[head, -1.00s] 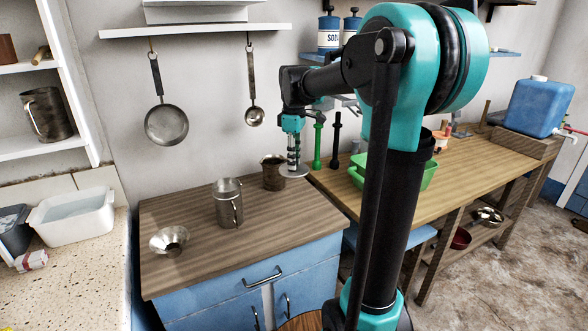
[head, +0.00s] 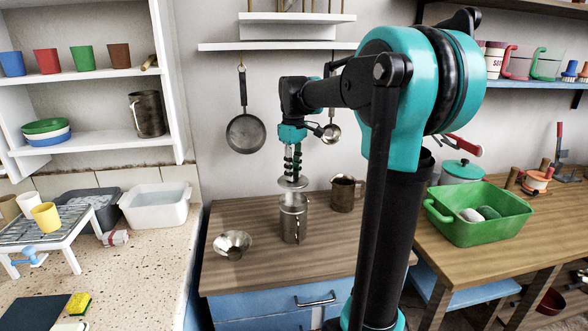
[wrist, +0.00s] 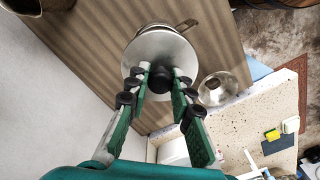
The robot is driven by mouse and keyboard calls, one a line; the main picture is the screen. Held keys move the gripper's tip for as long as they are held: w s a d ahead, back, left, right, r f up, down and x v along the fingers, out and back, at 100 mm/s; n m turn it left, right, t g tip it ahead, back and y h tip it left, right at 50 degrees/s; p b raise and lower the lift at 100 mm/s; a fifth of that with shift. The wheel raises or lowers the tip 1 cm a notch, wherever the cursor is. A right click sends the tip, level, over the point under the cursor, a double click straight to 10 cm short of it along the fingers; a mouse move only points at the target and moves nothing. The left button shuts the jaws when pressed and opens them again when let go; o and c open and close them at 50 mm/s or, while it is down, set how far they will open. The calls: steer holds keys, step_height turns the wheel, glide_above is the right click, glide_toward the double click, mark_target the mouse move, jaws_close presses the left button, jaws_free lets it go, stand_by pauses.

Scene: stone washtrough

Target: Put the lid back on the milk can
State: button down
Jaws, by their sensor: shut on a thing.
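The milk can (head: 293,222) is a grey metal can with a side handle, upright on the wooden top of the blue cabinet. My gripper (head: 292,171) points down above it, shut on the lid (head: 293,184), a pale round disc. In the wrist view the fingers of my gripper (wrist: 160,78) pinch the lid's black knob, and the lid (wrist: 148,52) looks roughly level. The lid covers most of the can's mouth there; the can's handle (wrist: 187,24) sticks out past it. I cannot tell whether lid and can touch.
A metal funnel (head: 232,244) lies left of the can, and a brownish metal jug (head: 345,192) stands behind it to the right. A pan (head: 245,133) and a ladle (head: 331,134) hang on the wall behind. The cabinet top's front is clear.

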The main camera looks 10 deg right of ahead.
steer(key=shift+f, duration=2.6)
steer(key=shift+f, duration=0.15)
steer(key=c, duration=1.3)
jaws_free()
steer(key=shift+o, duration=0.8)
steer(key=o, duration=0.4)
steer(key=shift+r, duration=3.5)
steer(key=shift+c, duration=0.5)
